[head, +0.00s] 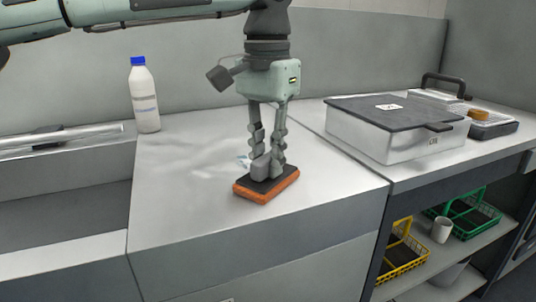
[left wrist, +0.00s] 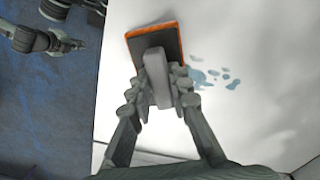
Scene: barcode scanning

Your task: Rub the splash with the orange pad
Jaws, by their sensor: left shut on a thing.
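The orange pad (head: 267,190) has a dark top and a grey grip block. It is at the front of the white counter in the head view and also shows in the left wrist view (left wrist: 155,37). My left gripper (head: 267,163) is shut on the pad's grip block from above. The pad looks on or just above the counter; I cannot tell which. The splash (left wrist: 215,77) is a group of blue-grey drops right of the pad in the left wrist view. In the head view only a bit of it (head: 243,160) shows behind the gripper.
A white bottle with a blue cap (head: 144,98) stands at the counter's back left. A sink-like recess (head: 70,195) lies left. A lidded grey box (head: 395,130) stands right. Yellow (head: 403,256) and green (head: 468,213) baskets sit on the shelf below. The counter around the pad is clear.

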